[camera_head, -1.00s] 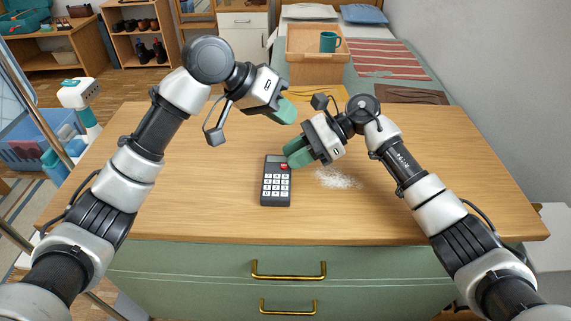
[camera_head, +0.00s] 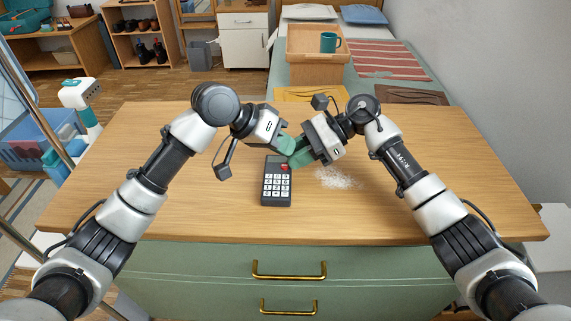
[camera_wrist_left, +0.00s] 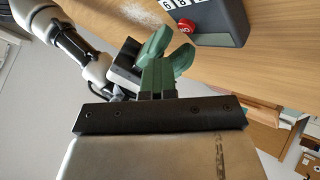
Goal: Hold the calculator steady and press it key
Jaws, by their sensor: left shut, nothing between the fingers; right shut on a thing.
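The dark calculator (camera_head: 277,188) lies on the wooden table, with white keys and a red key (camera_head: 285,167) near its top right. In the left wrist view the calculator (camera_wrist_left: 228,28) is at the upper right, its red key (camera_wrist_left: 187,27) at its corner. My right gripper (camera_head: 297,158) is shut on the calculator at its upper right side; the contact is partly hidden. My left gripper (camera_head: 287,145) is shut and empty, above and beyond the calculator's top edge, close beside the right fingers. In the left wrist view its green fingers (camera_wrist_left: 158,76) are apart from the red key.
A white powdery patch (camera_head: 337,178) lies right of the calculator. The table (camera_head: 180,220) is otherwise largely clear.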

